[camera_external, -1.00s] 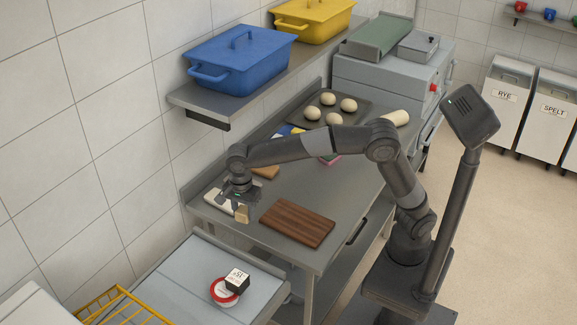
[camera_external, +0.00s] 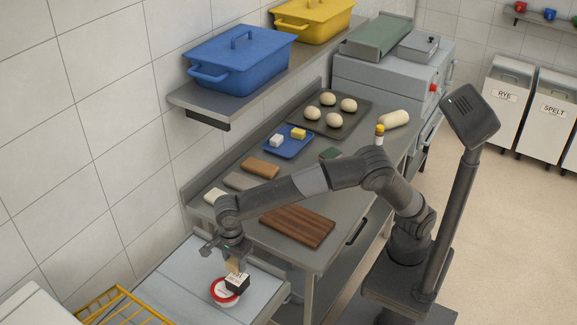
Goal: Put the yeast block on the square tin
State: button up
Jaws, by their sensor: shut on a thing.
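My gripper (camera_external: 232,256) is shut on a small beige block, the yeast block (camera_external: 233,266). It points down over the pale surface at the lower left. My fingers are small and partly hidden by the wrist.
On the steel table are a dark wooden board (camera_external: 298,227), a blue tray (camera_external: 288,142) with white and yellow blocks, and a dough tray (camera_external: 330,115). A yellow wire rack (camera_external: 118,305) stands at lower left. The pale surface (camera_external: 180,275) left of the tub is clear.

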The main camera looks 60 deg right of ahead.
aim_at(236, 270)
jog(key=shift+a+f, duration=0.1)
jog(key=shift+f, duration=1.95)
jog(key=o, duration=1)
jog(key=shift+f, duration=0.15)
notch_tip(236, 270, up, 12)
jog(key=shift+r, duration=0.15)
